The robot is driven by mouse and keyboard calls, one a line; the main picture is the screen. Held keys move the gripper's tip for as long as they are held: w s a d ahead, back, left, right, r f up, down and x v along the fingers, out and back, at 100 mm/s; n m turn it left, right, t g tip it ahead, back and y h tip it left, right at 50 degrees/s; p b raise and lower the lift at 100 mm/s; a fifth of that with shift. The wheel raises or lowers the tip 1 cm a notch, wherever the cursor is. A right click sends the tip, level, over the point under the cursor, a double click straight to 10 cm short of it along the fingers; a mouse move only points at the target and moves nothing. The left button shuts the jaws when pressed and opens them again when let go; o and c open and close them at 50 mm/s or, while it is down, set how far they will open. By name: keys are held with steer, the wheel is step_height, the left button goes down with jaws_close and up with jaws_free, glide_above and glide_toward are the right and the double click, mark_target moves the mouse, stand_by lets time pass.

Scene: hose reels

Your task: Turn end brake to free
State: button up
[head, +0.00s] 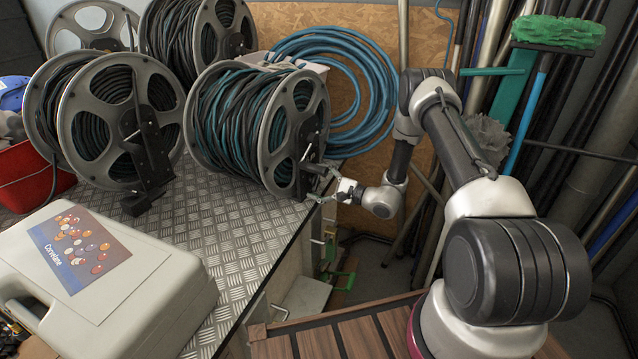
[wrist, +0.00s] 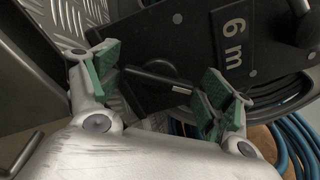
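The end reel (head: 255,125), wound with dark green-black hose, stands at the right end of the metal bench. Its black side plate (wrist: 190,35) fills the upper wrist view and carries a "6 m" label (wrist: 236,35). A short black lever with a pale tip, apparently the brake (wrist: 155,80), shows below the plate. My gripper (head: 325,184) is at the lower right of this reel. In the wrist view my gripper (wrist: 161,76) is open, its two green-padded fingers on either side of the lever. I cannot tell whether either pad touches it. The brake is too small to read in the head view.
More hose reels (head: 120,120) stand to the left on the bench (head: 245,215). A grey case (head: 105,285) lies at the front left. A blue hose coil (head: 365,75) hangs behind the end reel. Poles and a green brush (head: 558,32) crowd the right. A slatted wooden surface (head: 345,335) lies below.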

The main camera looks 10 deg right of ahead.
steer(key=shift+s+f, duration=0.15)
steer(key=v, duration=0.7)
steer(key=shift+s+d, duration=0.2)
steer(key=shift+d, duration=0.15)
steer(key=shift+w+r, duration=0.1)
steer(key=shift+r, duration=0.2)
steer(key=c, duration=0.3)
steer(key=shift+m, duration=0.4)
steer(key=c, duration=0.4)
steer(key=shift+w+r+m, duration=0.15)
steer(key=shift+m, duration=0.65)
steer(key=shift+c, duration=0.7)
steer(key=w+a+m, duration=0.1)
steer(key=w+m, duration=0.1)
steer(key=m, duration=0.3)
steer(key=w+a+m, duration=0.1)
steer(key=a+m, duration=0.1)
steer(key=m, duration=0.3)
steer(key=w+a+m, duration=0.2)
steer(key=m, duration=0.3)
steer(key=shift+w+a+r+m, duration=0.1)
steer(key=shift+w+a+m, duration=0.15)
steer(key=shift+w+m, duration=0.1)
